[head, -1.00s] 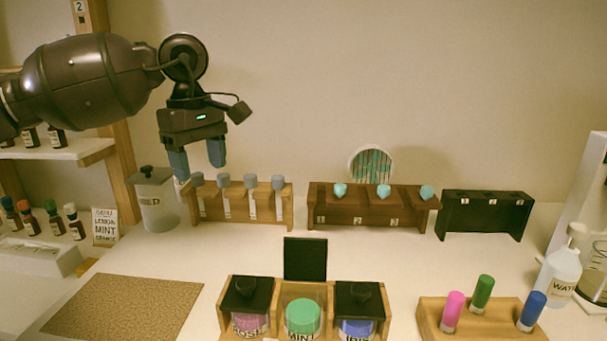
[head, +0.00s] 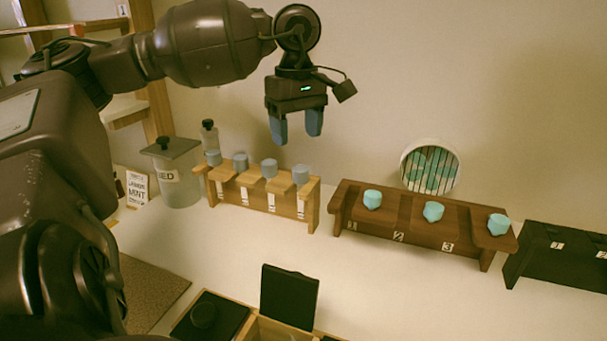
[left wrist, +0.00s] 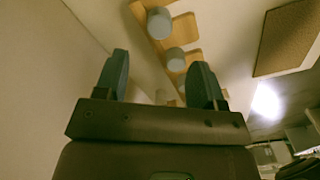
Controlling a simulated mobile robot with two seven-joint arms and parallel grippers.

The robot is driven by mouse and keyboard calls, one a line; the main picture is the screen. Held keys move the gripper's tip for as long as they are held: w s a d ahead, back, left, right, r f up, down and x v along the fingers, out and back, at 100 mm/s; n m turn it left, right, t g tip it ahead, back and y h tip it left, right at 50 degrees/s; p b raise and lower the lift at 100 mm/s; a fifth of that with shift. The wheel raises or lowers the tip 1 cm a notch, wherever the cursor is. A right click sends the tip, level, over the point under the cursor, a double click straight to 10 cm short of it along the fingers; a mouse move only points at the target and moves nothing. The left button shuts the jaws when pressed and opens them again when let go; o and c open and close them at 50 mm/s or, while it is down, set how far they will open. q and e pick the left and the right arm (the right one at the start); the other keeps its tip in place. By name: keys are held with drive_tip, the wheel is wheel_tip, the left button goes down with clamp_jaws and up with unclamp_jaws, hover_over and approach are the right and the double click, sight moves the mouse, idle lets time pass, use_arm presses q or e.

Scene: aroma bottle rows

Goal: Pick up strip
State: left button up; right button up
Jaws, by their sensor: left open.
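Pale strips (head: 432,168) stand in a round white holder (head: 404,155) against the back wall, behind the dark wooden rack. My left gripper (head: 295,137) is open and empty, to the left of the holder and above the right part of the light wooden rack (head: 313,205) in the picture. Its two blue-grey fingers point down. The left wrist view shows the same open fingers (left wrist: 158,65) with nothing between them; the strips do not show there. My right gripper is not in view.
The light rack holds several grey-capped items (head: 270,168). The dark wooden rack (head: 385,238) carries three teal-topped items (head: 433,211). A black rack (head: 560,262) stands at right. A lidded jar (head: 180,180) stands at left. The table between racks and front box is clear.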

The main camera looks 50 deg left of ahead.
sight(301, 168)
use_arm(q)
wheel_tip(301, 168, down, 2)
drive_tip(key=shift+f, duration=0.25)
drive_tip(key=shift+w+d+f+b, duration=0.1)
drive_tip(key=shift+d+f+b, duration=0.1)
drive_tip(key=shift+f, duration=1.15)
drive_tip(key=shift+d+f+b, duration=0.15)
drive_tip(key=shift+d+f, duration=0.05)
drive_tip(key=shift+f, duration=1.1)
drive_tip(key=shift+r, duration=0.1)
drive_tip(key=c, duration=0.8)
